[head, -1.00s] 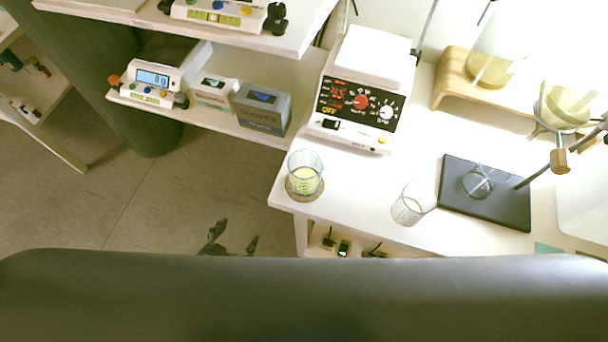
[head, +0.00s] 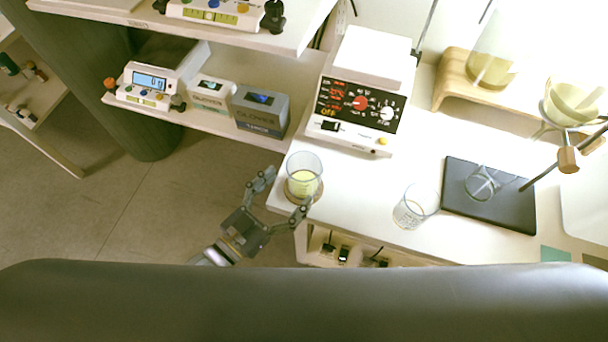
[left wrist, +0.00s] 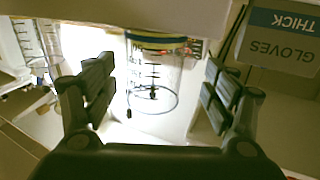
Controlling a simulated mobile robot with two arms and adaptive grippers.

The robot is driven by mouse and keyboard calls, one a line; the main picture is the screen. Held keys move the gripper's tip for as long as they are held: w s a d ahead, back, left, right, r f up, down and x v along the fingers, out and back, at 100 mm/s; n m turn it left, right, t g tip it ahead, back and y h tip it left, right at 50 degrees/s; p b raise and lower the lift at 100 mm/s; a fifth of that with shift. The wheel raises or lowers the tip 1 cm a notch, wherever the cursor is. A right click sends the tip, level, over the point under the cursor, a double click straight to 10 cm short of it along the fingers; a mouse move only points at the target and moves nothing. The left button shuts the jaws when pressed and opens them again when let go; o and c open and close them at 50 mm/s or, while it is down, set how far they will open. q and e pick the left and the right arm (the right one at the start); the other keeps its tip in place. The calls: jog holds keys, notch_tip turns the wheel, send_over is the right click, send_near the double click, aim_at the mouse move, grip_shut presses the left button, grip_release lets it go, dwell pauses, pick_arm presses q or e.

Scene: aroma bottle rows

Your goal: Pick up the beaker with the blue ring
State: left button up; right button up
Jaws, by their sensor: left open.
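In the left wrist view, which looks upside down, a clear beaker (left wrist: 153,75) with dark graduation marks and a thin blue and yellowish band at one end lies between the open fingers of the left gripper (left wrist: 155,88). A second clear beaker (head: 412,207), seemingly empty, stands farther right. My right gripper is not in view.
A hotplate-like device (head: 357,105) stands behind the beaker. A black plate (head: 510,210) with glassware is at right. A glove box (head: 260,110) sits on the lower shelf at left. Bare table lies between the two beakers.

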aim_at(313, 169)
pick_arm(q)
jog(key=x, duration=0.5)
jog(key=shift+s+d+f+p, duration=0.1)
jog(key=shift+d+p, duration=0.25)
jog(key=c, duration=1.3)
